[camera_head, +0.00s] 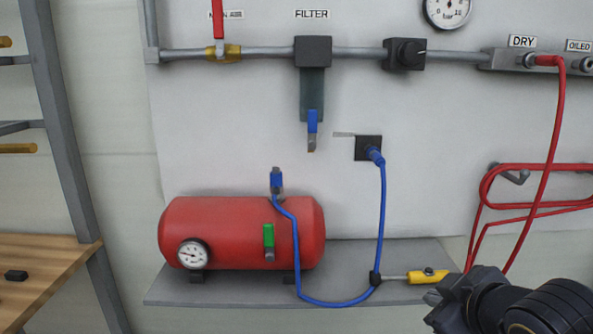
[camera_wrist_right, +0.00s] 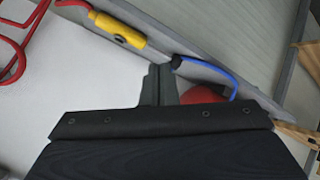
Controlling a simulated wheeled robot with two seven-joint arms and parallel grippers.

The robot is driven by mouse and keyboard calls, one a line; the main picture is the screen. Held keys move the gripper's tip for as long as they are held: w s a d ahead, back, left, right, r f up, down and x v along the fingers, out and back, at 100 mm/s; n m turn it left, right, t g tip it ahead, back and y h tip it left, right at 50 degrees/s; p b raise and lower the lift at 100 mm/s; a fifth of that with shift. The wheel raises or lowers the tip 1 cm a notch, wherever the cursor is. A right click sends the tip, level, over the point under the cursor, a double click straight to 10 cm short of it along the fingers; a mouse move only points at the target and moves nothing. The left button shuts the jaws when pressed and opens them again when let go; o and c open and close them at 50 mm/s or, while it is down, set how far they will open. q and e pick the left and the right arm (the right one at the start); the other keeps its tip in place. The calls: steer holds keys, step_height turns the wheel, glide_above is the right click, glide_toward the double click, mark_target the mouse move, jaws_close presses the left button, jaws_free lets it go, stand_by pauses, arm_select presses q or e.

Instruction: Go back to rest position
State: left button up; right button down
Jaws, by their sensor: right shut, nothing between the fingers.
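My right gripper (camera_head: 436,296) is at the lower right of the head view, in front of the shelf's right end. It is shut and empty, and its closed fingers also show in the right wrist view (camera_wrist_right: 159,86). My left gripper is in neither view.
A red tank (camera_head: 240,230) with a gauge stands on the grey shelf (camera_head: 225,293). A blue hose (camera_head: 382,215) runs from tank to wall socket. A red hose (camera_head: 556,130) hangs at right. A wooden bench (camera_head: 45,262) is at left. Pipework (camera_head: 265,51) crosses the wall.

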steer(key=s+a+f+m+g+y, duration=0.25)
steer(key=s+f+m+g, duration=0.25)
steer(key=s+f+m, duration=0.85)
step_height(320, 180, up, 18)
steer(key=s+n+p, duration=0.2)
steer(key=n+p, duration=0.2)
steer(key=p, duration=1.6)
steer(key=shift+s+d+r+p, duration=0.2)
steer(key=shift+s+d+p, duration=0.15)
steer(key=shift+d, duration=0.1)
